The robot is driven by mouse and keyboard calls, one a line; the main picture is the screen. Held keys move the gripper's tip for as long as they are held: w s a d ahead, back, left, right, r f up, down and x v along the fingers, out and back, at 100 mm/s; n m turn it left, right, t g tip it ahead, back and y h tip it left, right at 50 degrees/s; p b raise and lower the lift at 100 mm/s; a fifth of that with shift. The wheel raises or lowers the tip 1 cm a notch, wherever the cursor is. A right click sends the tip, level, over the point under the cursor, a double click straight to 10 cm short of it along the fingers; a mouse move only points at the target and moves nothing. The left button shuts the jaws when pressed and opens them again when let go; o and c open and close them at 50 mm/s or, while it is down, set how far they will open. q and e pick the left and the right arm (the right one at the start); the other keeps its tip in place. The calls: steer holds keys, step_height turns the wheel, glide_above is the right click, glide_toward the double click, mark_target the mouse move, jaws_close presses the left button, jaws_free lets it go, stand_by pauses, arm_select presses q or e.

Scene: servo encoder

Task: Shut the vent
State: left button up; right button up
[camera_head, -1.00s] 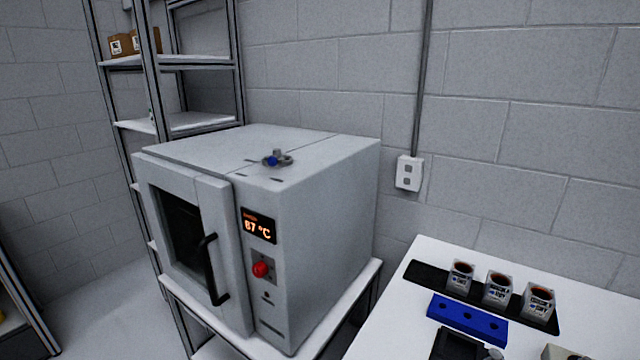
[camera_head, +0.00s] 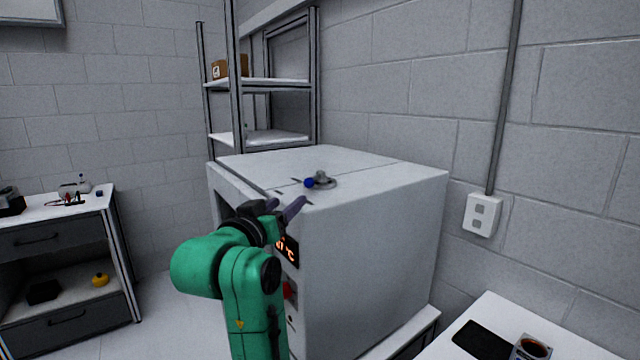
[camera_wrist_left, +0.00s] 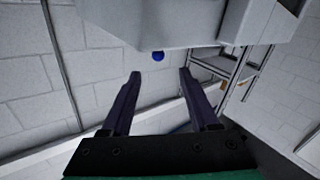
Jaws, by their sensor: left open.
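The vent (camera_head: 322,181) is a small grey metal fitting with a blue knob (camera_head: 309,183) on the top of the grey oven (camera_head: 375,215). My left gripper (camera_head: 288,204) is open and empty, near the oven's upper front edge, in front of and a little below the vent. In the left wrist view the blue knob (camera_wrist_left: 158,56) shows just beyond and between the open fingertips (camera_wrist_left: 160,75), apart from them. The rest of the vent is not clear there. My right gripper is not in view.
My green left arm hides much of the oven's front and part of its lit display (camera_head: 288,248). A shelf rack (camera_head: 270,82) stands behind the oven. A white table (camera_head: 490,310) is at lower right, and a workbench (camera_head: 60,208) at left. The oven top is otherwise clear.

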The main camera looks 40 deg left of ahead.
mark_target(307, 185)
arm_select(q)
steer(key=p+x, duration=0.2)
steer(key=x, duration=0.2)
steer(key=p+x, duration=0.3)
steer(key=x, duration=0.1)
steer(key=p+x, duration=0.3)
steer(key=x, duration=0.1)
steer(key=shift+w+r, duration=0.3)
steer(key=shift+w, duration=0.1)
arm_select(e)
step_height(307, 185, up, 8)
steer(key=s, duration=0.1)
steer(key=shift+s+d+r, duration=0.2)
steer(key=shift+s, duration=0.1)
arm_select(q)
steer(key=shift+a+f, duration=0.1)
jaws_close()
